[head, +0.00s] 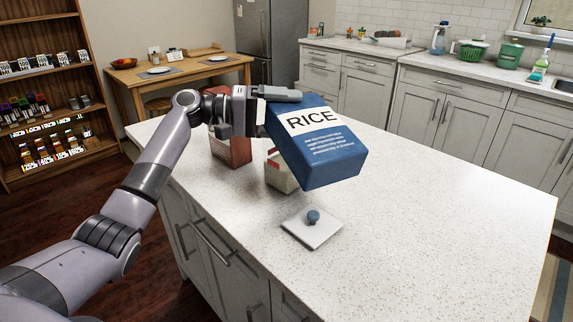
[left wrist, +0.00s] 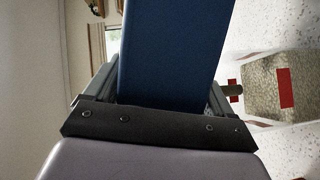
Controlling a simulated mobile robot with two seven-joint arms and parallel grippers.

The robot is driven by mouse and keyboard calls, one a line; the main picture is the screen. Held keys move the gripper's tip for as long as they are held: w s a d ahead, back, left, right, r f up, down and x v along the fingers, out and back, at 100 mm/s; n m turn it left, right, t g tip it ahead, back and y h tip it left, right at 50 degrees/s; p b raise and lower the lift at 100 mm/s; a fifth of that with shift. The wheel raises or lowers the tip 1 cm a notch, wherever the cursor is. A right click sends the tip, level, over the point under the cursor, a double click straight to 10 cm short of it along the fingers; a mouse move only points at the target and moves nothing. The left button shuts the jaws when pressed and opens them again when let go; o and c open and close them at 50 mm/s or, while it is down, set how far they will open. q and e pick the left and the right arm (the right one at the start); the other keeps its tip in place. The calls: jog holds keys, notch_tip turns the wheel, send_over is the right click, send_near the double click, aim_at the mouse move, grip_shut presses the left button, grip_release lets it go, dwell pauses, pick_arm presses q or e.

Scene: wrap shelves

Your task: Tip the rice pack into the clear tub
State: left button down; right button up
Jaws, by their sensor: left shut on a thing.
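The rice pack (head: 318,143) is a blue box with a white RICE label, tilted in the air above the counter. My left gripper (head: 272,112) is shut on it at its left upper end. The pack's plain blue side fills the middle of the left wrist view (left wrist: 172,55). A pale container with a red patch (head: 281,177) stands partly hidden behind the pack; it also shows in the left wrist view (left wrist: 272,104). I cannot tell whether this is the clear tub. A flat square lid with a blue knob (head: 312,229) lies on the counter. My right gripper is not in view.
A reddish-brown box (head: 232,151) stands on the white counter (head: 430,210), behind my left wrist. The counter's right and front parts are clear. A stocked wooden shelf (head: 48,95) and a wooden table (head: 185,76) stand beyond.

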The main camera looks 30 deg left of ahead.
pick_arm(q)
jog(key=shift+r, duration=0.1)
dwell(0.7)
jog(key=shift+r+m+y+b, duration=0.35)
jog(key=shift+r+m+y, duration=0.1)
jog(key=shift+m, duration=0.55)
jog(key=r+m+y, duration=0.1)
jog(key=m, duration=0.1)
jog(key=shift+r+m+y, duration=0.1)
jog(key=shift+m+y, duration=0.15)
jog(key=shift+m, duration=0.05)
jog(key=shift+s+d, duration=0.1)
jog(key=s+d+r+m+y+p, duration=0.1)
jog(key=s+d+m, duration=0.1)
jog(key=d, duration=0.1)
jog(key=s+d+r+m+t+y+p, duration=0.1)
jog(key=s+d+r+m+p, duration=0.1)
jog(key=s+d, duration=0.1)
jog(key=s+d+r+m+y+p, duration=0.1)
jog(key=s+d+m, duration=0.1)
jog(key=d, duration=0.2)
jog(key=shift+s+d+r+t+y, duration=0.15)
jog(key=shift+s+r+t+y, duration=0.15)
jog(key=shift+r+t, duration=0.1)
jog(key=shift+s+d+r+m+p, duration=0.1)
jog(key=shift+s+d+m+p, duration=0.15)
jog(key=shift+d+m+p, duration=0.1)
